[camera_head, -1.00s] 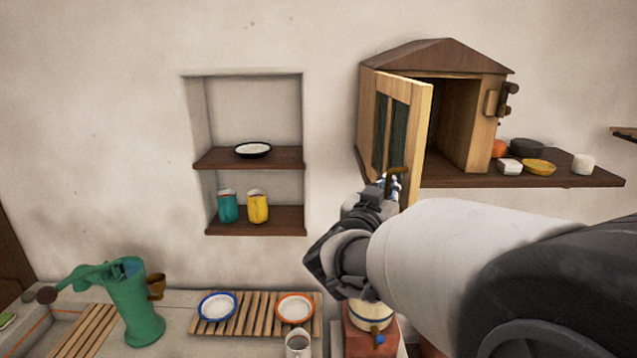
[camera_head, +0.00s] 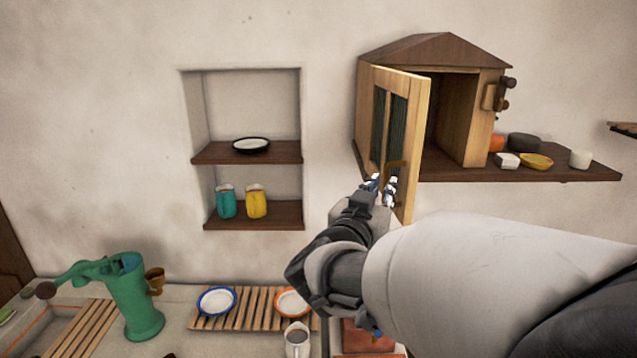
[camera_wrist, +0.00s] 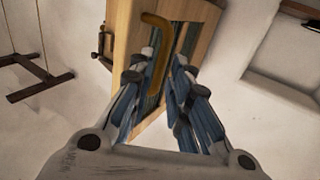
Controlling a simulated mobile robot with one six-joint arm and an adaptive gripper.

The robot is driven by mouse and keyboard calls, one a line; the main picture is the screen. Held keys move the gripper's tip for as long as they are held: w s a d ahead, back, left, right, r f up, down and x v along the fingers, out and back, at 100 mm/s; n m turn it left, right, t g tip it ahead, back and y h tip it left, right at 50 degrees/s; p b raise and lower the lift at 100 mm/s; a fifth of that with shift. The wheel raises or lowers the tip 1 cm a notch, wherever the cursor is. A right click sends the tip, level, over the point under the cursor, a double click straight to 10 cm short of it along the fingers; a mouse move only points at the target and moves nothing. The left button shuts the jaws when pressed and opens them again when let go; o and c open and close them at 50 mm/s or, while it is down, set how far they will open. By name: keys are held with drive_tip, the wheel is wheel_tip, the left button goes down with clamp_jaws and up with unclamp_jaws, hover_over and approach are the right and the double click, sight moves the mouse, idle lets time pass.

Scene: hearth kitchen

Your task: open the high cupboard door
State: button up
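The high cupboard (camera_head: 435,50) is a small wooden house-shaped cabinet on a wall shelf. Its door (camera_head: 418,130), with dark panes, stands swung out from the left side, and the dark inside shows. A brass-brown handle (camera_head: 397,166) is on the door's outer face, low down. My gripper (camera_head: 381,183) is at the handle, its two fingertips visibly apart. In the wrist view the handle (camera_wrist: 155,42) runs down between the parted fingers (camera_wrist: 163,68); I see no clear grip on it, and contact is hard to tell.
The cupboard's shelf (camera_head: 575,172) carries several small bowls and cups at the right. A wall niche (camera_head: 250,105) with a plate and two cups is to the left. Below are a green pump (camera_head: 135,300) and a slatted rack (camera_head: 255,312) with plates.

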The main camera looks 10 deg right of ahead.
drive_tip(key=v, duration=0.8)
drive_tip(key=shift+f, duration=0.1)
drive_tip(key=s+a+f+n+y+b, duration=0.2)
drive_tip(key=a+f+n+y+b, duration=0.2)
drive_tip(key=a+f+y+b, duration=0.45)
drive_tip(key=s+a+f+n+y+b, duration=0.1)
drive_tip(key=a+f+n+y+b, duration=0.3)
drive_tip(key=f+b, duration=0.6)
drive_tip(key=s+d+f+g+b, duration=0.3)
drive_tip(key=s+f+g+b, duration=0.1)
drive_tip(key=s+f, duration=0.6)
drive_tip(key=s+d+f+g+h+b, duration=0.1)
drive_tip(key=s+d+f+g+b, duration=0.3)
drive_tip(key=s+f, duration=0.6)
wheel_tip(320, 180, down, 4)
drive_tip(key=shift+f+g+b, duration=0.15)
drive_tip(key=shift+g+b, duration=0.15)
drive_tip(key=shift+g, duration=0.4)
